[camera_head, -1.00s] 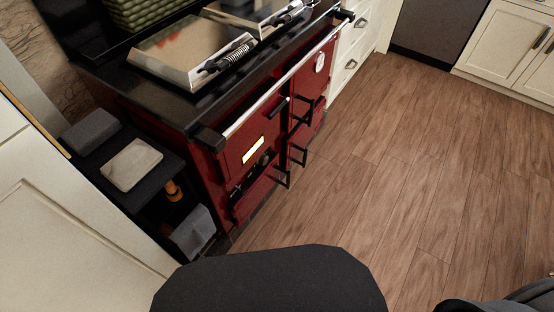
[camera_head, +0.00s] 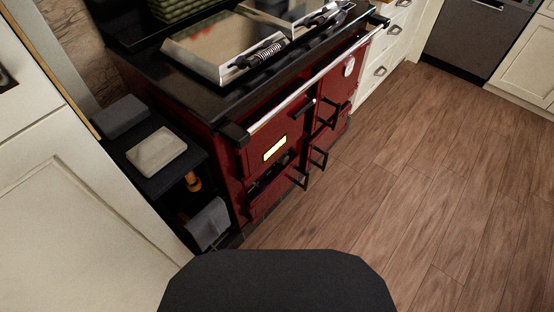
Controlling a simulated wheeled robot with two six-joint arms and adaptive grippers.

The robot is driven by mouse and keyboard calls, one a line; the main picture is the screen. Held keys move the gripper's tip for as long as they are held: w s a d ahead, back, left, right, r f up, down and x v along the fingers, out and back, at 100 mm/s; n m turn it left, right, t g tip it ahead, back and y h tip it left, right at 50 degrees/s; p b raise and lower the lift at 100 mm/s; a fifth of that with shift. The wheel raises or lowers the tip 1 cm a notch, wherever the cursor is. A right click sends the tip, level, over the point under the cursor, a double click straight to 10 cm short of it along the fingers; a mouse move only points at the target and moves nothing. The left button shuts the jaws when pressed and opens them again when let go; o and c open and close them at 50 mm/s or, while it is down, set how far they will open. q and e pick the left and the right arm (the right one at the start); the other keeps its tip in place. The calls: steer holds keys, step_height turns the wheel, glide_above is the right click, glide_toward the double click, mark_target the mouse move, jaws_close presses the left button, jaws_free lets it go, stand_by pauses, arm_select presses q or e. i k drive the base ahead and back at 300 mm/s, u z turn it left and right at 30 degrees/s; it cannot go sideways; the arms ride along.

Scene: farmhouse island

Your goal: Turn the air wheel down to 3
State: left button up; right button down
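A red range cooker (camera_head: 290,110) with a black top stands at the upper middle of the head view. A dark control strip (camera_head: 265,178) lies below the panel, on the lower left of the front. The air wheel cannot be made out at this size and angle, and its setting cannot be read. Neither of my grippers is in view.
A chrome rail (camera_head: 310,84) runs along the cooker's front edge. A dark shelf unit (camera_head: 183,183) with folded cloths stands left of it, beside a cream cabinet (camera_head: 70,200). Wooden floor (camera_head: 420,190) is clear in front and to the right.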

mark_target(283, 159)
steer(key=u, duration=0.8)
steer(key=k, duration=0.6)
steer(key=z, duration=0.65)
steer(key=i, duration=0.45)
steer(key=u, duration=0.55)
steer(key=k, duration=1.3)
steer(key=z, duration=0.05)
steer(key=i, duration=0.5)
steer(key=z, duration=1)
steer(key=i, duration=0.95)
steer(key=u, duration=0.6)
steer(key=i, duration=0.7)
steer(key=u, duration=0.65)
